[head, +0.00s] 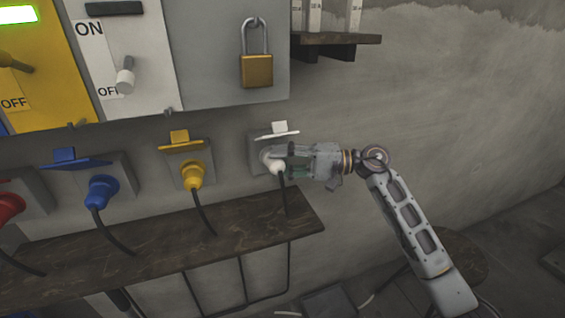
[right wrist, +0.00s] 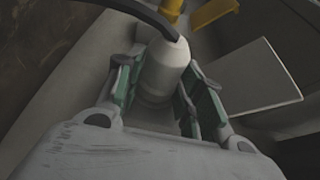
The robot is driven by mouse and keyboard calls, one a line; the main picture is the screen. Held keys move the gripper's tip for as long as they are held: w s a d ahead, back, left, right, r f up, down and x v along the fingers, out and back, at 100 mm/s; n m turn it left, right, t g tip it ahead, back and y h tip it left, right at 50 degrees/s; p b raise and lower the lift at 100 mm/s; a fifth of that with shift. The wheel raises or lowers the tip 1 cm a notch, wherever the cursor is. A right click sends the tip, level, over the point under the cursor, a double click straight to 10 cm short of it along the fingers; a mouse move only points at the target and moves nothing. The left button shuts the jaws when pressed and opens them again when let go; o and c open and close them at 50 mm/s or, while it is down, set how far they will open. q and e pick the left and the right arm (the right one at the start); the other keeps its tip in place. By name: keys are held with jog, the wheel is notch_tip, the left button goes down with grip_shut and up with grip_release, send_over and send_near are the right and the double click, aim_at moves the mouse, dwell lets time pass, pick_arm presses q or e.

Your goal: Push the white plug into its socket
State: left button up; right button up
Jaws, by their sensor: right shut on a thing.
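The white plug (head: 275,164) is at the grey wall socket (head: 257,150) with the raised white flap (head: 278,131). My right gripper (head: 284,161) is shut on the white plug. In the right wrist view the plug (right wrist: 163,72) lies between the two green-padded fingers (right wrist: 160,95), with its black cable at the top. The white flap (right wrist: 250,82) shows to its right there. The gripper hides part of the plug and socket in the head view, so how deep the plug sits cannot be told. My left gripper is not in view.
Yellow (head: 191,174), blue (head: 101,190) and red (head: 10,206) plugs sit in sockets to the left. A dark wooden shelf (head: 160,245) runs below them. Switch panels and a padlock (head: 257,70) are above.

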jog(key=shift+w+r, duration=0.1)
jog(key=shift+w, duration=0.1)
jog(key=o, duration=0.8)
jog(key=shift+r, duration=0.1)
jog(key=shift+c, duration=0.2)
jog(key=shift+o, duration=1.3)
jog(key=shift+w, duration=0.1)
jog(key=shift+d+f, duration=0.15)
jog(key=shift+f, duration=0.05)
jog(key=s+d, duration=0.1)
jog(key=d, duration=1)
jog(key=shift+s+r, duration=0.15)
jog(key=shift+s, duration=0.05)
